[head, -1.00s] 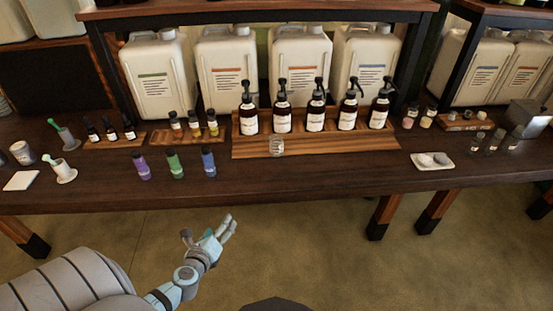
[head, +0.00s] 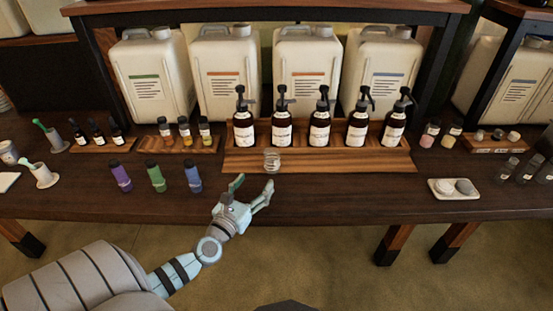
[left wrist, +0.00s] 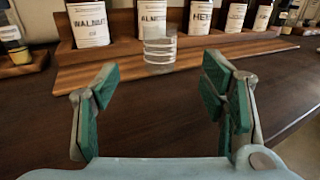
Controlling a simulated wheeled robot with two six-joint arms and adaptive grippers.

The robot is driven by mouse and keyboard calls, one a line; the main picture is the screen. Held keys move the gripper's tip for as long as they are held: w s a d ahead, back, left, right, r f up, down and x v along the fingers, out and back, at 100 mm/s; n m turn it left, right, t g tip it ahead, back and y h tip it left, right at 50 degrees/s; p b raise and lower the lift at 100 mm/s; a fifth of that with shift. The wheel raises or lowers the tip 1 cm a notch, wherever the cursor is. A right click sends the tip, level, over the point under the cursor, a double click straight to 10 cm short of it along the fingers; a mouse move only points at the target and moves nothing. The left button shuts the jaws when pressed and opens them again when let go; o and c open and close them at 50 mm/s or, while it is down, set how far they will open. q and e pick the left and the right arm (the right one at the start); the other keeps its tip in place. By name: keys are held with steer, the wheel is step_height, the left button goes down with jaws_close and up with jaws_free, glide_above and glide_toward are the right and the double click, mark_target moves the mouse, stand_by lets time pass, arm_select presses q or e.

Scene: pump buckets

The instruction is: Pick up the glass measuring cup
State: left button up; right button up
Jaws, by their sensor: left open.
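The small glass measuring cup (head: 272,161) stands upright on the front part of the wooden bottle tray (head: 345,165), in front of the dark pump bottles. In the left wrist view the clear cup (left wrist: 160,50) shows beyond the fingers, near the middle. My left gripper (head: 252,188) is open and empty at the table's front edge, short of the cup and a little to its left in the head view. In the wrist view its green-padded fingers (left wrist: 163,100) are spread wide, with bare table between them. My right gripper is not in view.
Dark pump bottles (head: 321,120) stand close behind the cup. Purple, green and blue bottles (head: 157,177) stand to the left. A white dish (head: 454,188) lies to the right. Large white jugs (head: 307,75) stand at the back. The table between gripper and tray is clear.

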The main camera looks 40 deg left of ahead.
mark_target(268, 164)
arm_select(q)
steer(key=x, duration=0.6)
steer(key=shift+b, duration=0.3)
steer(key=shift+w, duration=0.35)
steer(key=b+x, duration=0.1)
steer(key=x, duration=0.3)
steer(key=shift+a, duration=0.1)
steer(key=shift+w, duration=0.35)
steer(key=shift+r, duration=0.1)
steer(key=c, duration=1.3)
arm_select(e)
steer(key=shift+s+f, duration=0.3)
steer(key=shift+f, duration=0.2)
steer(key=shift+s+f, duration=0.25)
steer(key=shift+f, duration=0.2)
